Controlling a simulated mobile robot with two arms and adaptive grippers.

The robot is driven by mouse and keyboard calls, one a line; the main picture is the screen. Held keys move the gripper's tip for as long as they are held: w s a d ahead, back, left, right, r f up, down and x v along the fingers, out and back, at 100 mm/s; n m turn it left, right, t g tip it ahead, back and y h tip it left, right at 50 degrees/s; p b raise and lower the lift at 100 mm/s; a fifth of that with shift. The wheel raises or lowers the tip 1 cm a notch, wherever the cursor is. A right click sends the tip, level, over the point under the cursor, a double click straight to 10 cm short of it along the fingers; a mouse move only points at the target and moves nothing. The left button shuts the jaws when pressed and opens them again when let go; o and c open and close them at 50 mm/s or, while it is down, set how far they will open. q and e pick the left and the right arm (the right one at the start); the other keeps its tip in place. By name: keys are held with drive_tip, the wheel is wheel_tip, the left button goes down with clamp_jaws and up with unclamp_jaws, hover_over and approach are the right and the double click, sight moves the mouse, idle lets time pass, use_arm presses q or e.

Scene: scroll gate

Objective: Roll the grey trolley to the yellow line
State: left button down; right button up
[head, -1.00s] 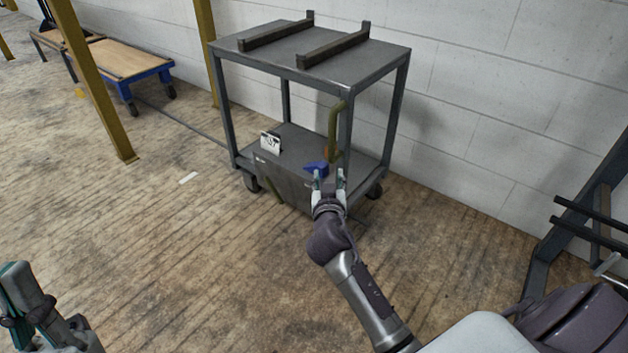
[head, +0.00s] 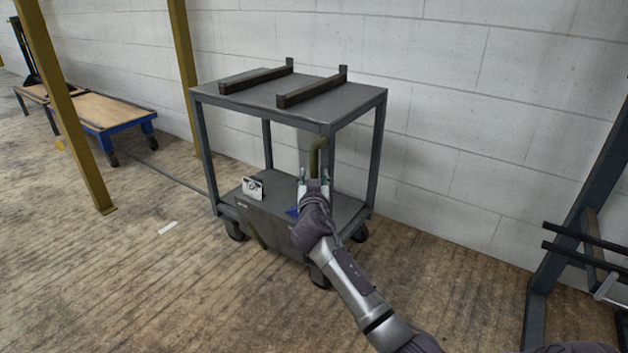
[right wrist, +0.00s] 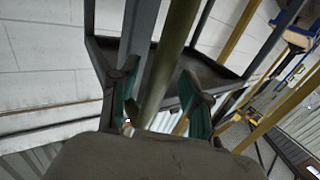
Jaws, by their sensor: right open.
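The grey trolley (head: 357,105) stands against the wall in the middle of the head view, on dark casters. An olive-green upright handle (head: 318,155) is on its near right corner post. My right gripper (head: 314,178) is at the handle's lower part and hides some of it. In the right wrist view, the open fingers (right wrist: 158,72) stand on either side of the handle (right wrist: 172,50), not closed on it. The trolley's frame (right wrist: 105,55) shows behind. My left gripper is out of view. I see no yellow line on the floor.
Yellow posts (head: 62,110) and a blue cart (head: 120,112) stand left. A dark rack (head: 580,210) stands right. Floor in front-left is clear.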

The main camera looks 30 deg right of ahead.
drive_tip(key=shift+w+d, duration=0.35)
drive_tip(key=shift+w, duration=0.05)
clamp_jaws()
